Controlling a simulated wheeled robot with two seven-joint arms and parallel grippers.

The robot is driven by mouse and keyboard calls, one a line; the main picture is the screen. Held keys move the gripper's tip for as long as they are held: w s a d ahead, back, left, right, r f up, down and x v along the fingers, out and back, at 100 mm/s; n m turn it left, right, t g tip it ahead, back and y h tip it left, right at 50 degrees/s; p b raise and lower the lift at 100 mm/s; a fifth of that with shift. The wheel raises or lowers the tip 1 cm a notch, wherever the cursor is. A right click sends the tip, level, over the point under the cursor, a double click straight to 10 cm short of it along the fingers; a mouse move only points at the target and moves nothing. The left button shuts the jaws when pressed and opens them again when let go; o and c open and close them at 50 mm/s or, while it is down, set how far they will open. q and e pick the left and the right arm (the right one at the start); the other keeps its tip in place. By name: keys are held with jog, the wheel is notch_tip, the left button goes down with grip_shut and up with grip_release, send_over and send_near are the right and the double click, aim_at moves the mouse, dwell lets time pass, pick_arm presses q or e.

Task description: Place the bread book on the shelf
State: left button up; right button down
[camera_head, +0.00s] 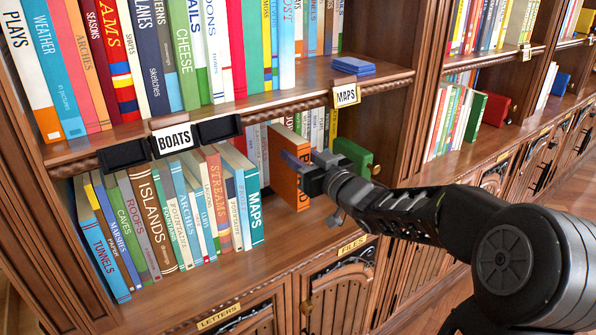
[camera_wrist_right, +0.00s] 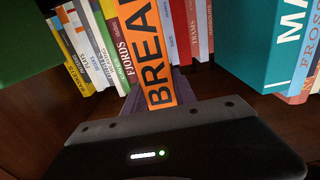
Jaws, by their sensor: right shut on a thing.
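The orange bread book (camera_head: 287,182) stands upright in the lower shelf bay, to the right of the teal Maps book (camera_head: 254,205) with a gap between them. Its spine, reading "BREA", also shows in the right wrist view (camera_wrist_right: 155,45). My right gripper (camera_head: 308,177) is shut on the bread book at its spine side, and the arm reaches in from the right. The shelf board (camera_head: 278,235) runs below; whether the book's bottom touches it is hard to tell. My left gripper is not in view.
A row of books (camera_head: 165,215) fills the left of the lower shelf. A green box-like object (camera_head: 353,155) stands to the right of my gripper. Several more books stand behind the bread book. Blue books (camera_head: 353,66) lie on the shelf above. Bare board lies in front of the bread book.

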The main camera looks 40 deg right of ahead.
jog(key=shift+r, duration=0.15)
jog(key=shift+f, duration=1.85)
jog(key=shift+f+b, duration=0.2)
jog(key=shift+b, duration=0.2)
jog(key=c, duration=1)
grip_release()
jog(key=s, duration=1.2)
jog(key=shift+a, duration=0.15)
